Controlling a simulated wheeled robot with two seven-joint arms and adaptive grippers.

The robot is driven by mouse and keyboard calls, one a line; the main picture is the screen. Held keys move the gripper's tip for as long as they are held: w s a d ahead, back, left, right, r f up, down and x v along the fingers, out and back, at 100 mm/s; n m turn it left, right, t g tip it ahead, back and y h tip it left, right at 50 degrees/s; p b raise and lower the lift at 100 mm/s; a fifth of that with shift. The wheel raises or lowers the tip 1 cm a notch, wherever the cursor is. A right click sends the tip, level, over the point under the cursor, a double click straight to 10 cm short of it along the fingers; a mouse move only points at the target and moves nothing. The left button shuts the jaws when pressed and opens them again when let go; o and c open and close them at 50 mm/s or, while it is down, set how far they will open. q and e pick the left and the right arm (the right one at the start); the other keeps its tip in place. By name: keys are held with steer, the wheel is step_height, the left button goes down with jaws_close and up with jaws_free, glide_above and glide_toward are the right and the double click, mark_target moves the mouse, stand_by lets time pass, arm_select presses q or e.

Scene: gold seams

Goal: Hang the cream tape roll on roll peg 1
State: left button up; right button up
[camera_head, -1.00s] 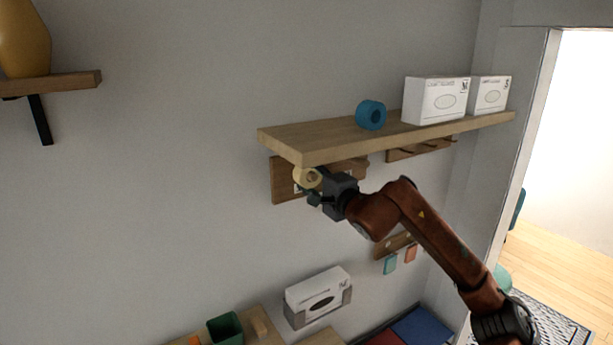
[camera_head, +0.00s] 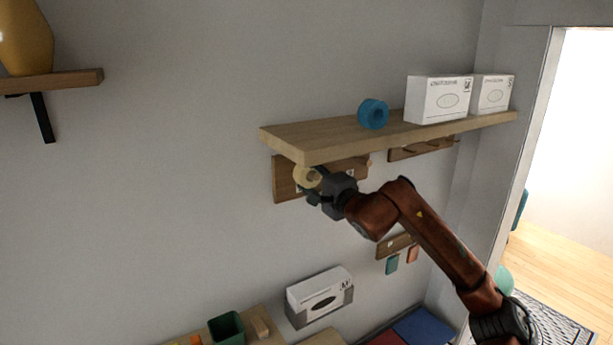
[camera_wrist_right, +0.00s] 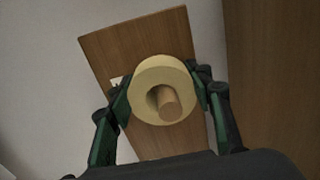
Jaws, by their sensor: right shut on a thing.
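The cream tape roll (camera_head: 306,178) is at the wooden peg board (camera_head: 284,182) under the long shelf. My right gripper (camera_head: 318,184) is shut on it. In the right wrist view the green fingers grip the cream tape roll (camera_wrist_right: 144,80) from both sides, in front of the peg board (camera_wrist_right: 115,50). A round wooden peg (camera_wrist_right: 171,105) shows inside the roll's hole, toward its lower right, and the roll appears to be around it. How far along the peg the roll sits I cannot tell. My left gripper is not in view.
The wooden shelf (camera_head: 285,137) is close above my right gripper. It carries a blue tape roll (camera_head: 372,114) and two white boxes (camera_head: 437,99). A second peg rail (camera_head: 420,149) is to the right. Below are hanging tags (camera_head: 392,264) and a tissue box (camera_head: 320,297).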

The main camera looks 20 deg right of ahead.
stand_by(0.7)
stand_by(0.3)
steer(key=o, duration=1.2)
steer(key=shift+o, duration=0.2)
steer(key=s+d, duration=0.1)
steer(key=s, duration=1.1)
steer(key=shift+d, duration=0.3)
